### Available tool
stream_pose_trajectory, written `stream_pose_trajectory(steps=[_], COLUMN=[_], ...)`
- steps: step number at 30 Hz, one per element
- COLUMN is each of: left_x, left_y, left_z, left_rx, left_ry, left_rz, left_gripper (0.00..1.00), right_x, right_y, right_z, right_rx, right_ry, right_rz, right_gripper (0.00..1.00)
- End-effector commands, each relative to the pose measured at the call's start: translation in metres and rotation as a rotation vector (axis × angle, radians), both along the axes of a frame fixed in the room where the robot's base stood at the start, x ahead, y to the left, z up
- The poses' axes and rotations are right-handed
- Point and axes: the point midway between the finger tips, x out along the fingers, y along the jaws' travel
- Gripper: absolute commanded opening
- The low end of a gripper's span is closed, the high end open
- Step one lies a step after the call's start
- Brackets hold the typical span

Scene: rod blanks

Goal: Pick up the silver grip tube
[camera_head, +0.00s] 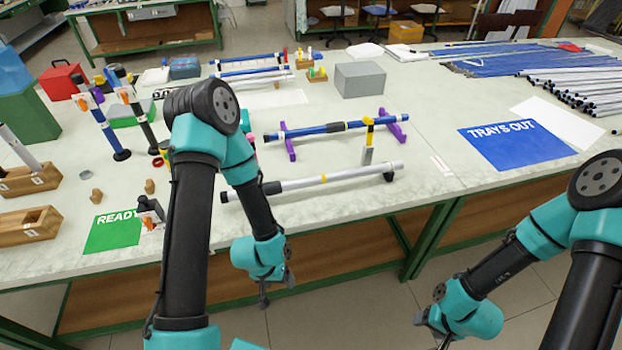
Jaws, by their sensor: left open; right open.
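A silver tube (335,177) with a black grip band lies across the front of the table. My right gripper (432,331) is open and empty, lower and further right, also off the table.
A blue tube (310,131) lies behind on purple stands. Upright tubes, wooden blocks (28,179) and a green READY mat (112,229) are at left. A blue TRAYS OUT mat (515,143) and piled rods are at right. The tabletop right of the silver tube is mostly clear.

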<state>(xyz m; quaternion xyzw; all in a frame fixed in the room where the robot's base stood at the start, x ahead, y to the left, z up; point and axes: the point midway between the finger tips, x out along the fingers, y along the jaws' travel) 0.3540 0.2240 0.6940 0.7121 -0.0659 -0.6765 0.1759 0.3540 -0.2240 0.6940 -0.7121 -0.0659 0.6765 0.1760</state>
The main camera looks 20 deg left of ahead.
Motion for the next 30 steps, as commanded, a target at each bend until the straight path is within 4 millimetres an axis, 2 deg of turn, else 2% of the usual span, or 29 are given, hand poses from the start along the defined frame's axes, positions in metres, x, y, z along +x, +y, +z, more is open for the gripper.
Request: stream_pose_trajectory(steps=[12, 15, 23, 30], left_x=[0.0001, 0.0001, 0.0002, -0.0006], left_y=[0.0, 0.0, 0.0004, 0.0048], left_z=[0.0001, 0.0001, 0.0004, 0.0088], left_rx=[0.0, 0.0, -0.001, -0.015], left_ry=[0.0, 0.0, 0.004, 0.099], left_rz=[0.0, 0.0, 0.0, -0.017], left_gripper=[0.71, 0.64, 0.64, 0.64], right_x=[0.0001, 0.0001, 0.0001, 0.0001], right_y=[0.0, 0.0, 0.0, 0.0], right_z=[0.0, 0.0, 0.0, 0.0], right_rx=[0.0, 0.0, 0.0, 0.0], right_ry=[0.0, 0.0, 0.0, 0.0], right_rz=[0.0, 0.0, 0.0, 0.0], right_gripper=[0.63, 0.63, 0.63, 0.63])
